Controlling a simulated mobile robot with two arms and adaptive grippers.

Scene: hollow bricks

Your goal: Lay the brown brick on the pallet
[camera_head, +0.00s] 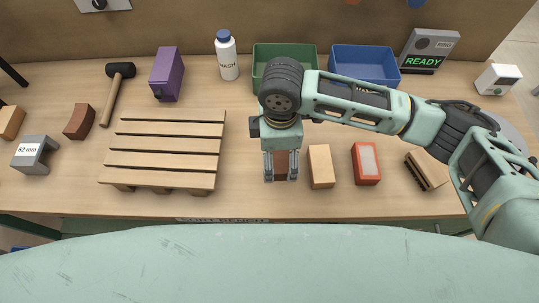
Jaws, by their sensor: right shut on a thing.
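The brown brick (281,162) is between the fingers of my right gripper (281,177), which is shut on it. The gripper points down over the table and hides much of the brick. I cannot tell whether the brick still touches the table. The wooden pallet (165,159), with light slats, lies empty to the left of the gripper. My left gripper is not in view.
A tan brick (321,167) and a red-framed block (366,163) stand close right of my gripper; a brush (427,170) lies farther right. Green (301,51) and blue (365,53) bins are behind.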

